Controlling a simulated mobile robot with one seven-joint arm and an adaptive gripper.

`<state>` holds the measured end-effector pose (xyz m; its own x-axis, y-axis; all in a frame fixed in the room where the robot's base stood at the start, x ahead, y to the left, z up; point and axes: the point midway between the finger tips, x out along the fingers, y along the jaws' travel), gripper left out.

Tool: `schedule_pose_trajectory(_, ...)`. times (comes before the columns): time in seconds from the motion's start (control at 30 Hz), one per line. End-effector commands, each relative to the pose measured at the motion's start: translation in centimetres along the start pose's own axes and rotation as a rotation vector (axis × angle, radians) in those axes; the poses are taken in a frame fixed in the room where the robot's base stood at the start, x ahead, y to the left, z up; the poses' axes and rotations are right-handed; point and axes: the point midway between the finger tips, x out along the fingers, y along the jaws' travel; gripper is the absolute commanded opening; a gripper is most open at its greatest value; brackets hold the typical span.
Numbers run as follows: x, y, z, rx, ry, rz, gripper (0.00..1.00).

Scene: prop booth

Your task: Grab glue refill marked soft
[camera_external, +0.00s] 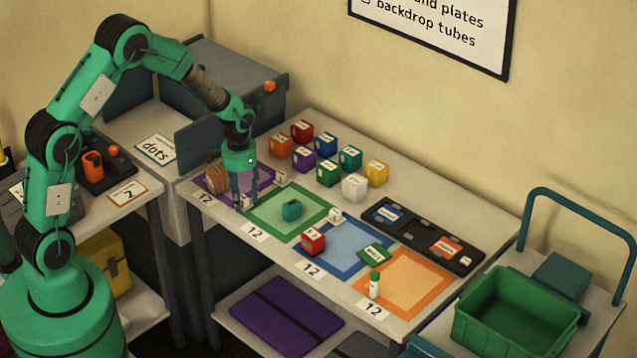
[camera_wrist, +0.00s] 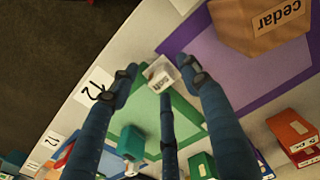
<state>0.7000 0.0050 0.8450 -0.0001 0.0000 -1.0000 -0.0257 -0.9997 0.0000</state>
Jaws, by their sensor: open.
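The glue refill marked soft (camera_wrist: 161,75) is a small whitish block with a dark printed label. In the wrist view it lies where the purple mat (camera_wrist: 190,42) and the green mat (camera_wrist: 185,105) meet. My gripper (camera_wrist: 163,85) is open, its dark blue fingers spread around the refill with visible gaps. In the external view my gripper (camera_external: 246,205) points down, low over the table between the two mats. Its fingers largely hide the refill there.
A brown block marked cedar (camera_wrist: 262,25) sits on the purple mat. A teal block (camera_external: 291,209) is on the green mat. Several coloured boxes (camera_external: 328,172) stand behind. A small whitish piece (camera_external: 283,180) lies right of my gripper. A green crate (camera_external: 515,312) is far right.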

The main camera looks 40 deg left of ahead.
Motion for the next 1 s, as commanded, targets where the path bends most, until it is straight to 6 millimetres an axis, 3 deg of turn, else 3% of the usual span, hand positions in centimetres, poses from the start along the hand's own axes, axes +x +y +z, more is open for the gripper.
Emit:
schedule_pose_trajectory(0.17, 0.0, 0.0, 0.0, 0.000, 0.000, 0.000, 0.47)
schedule_pose_trajectory(0.4, 0.0, 0.0, 0.0, 0.000, 0.000, 0.000, 0.00)
schedule_pose_trajectory(0.77, -0.1, 0.0, 0.0, 0.000, 0.000, 0.000, 0.00)
schedule_pose_trajectory(1.0, -1.3, 0.0, -0.1, 0.000, 0.002, 0.000, 0.00)
